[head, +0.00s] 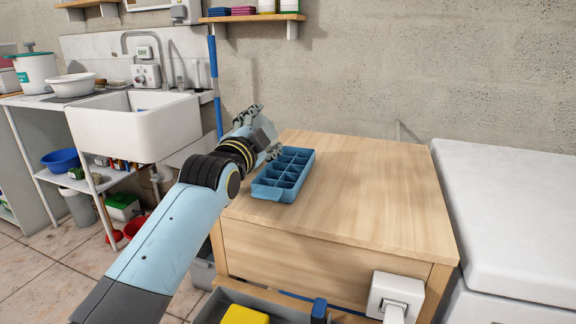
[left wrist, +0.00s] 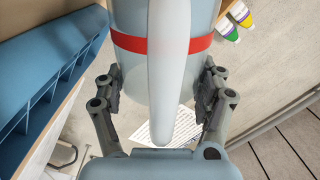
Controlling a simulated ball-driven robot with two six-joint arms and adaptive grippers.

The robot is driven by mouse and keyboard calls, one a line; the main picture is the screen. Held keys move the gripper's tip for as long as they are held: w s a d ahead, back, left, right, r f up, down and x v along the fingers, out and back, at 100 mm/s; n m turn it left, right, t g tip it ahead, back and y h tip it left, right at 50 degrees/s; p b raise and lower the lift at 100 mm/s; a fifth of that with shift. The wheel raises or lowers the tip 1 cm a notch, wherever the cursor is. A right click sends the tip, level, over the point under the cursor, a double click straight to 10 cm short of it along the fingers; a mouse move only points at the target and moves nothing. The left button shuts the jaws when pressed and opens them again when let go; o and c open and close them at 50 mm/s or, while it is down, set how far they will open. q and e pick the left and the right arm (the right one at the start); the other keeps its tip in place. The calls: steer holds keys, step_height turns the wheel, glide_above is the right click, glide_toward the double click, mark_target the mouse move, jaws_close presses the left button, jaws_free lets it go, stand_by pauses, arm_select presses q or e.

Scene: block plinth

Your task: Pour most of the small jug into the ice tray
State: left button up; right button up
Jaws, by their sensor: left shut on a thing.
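The blue ice tray (head: 284,176) lies on the wooden plinth top near its left edge, its compartments facing up. In the left wrist view the tray (left wrist: 45,75) fills the left side. My left gripper (head: 262,138) is at the tray's far left side. In the left wrist view its two fingers are closed on the sides of the small jug (left wrist: 137,75), a pale grey-white jug with a red band and a handle towards the camera. In the head view the jug is hidden behind my gripper. The jug's contents and the insides of the compartments cannot be made out. My right gripper is not in view.
The wooden plinth top (head: 350,195) is clear right of the tray. A white sink (head: 135,125) stands to the left, a white-topped unit (head: 510,215) to the right. A shelf (head: 250,18) hangs on the wall above. A yellow item (head: 245,314) lies low in front.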

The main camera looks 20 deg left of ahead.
arm_select(q)
steer(key=shift+d+f+m+b, duration=0.2)
steer(key=shift+f+m+b, duration=0.2)
steer(key=shift+m+b, duration=0.4)
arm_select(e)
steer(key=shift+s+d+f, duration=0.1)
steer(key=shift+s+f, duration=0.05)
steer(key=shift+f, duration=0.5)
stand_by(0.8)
arm_select(q)
steer(key=shift+d+r+m, duration=0.3)
steer(key=shift+r+m, duration=0.35)
steer(key=shift+m, duration=0.35)
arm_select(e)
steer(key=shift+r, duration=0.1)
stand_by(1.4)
arm_select(q)
steer(key=shift+d+f+m+p, duration=0.3)
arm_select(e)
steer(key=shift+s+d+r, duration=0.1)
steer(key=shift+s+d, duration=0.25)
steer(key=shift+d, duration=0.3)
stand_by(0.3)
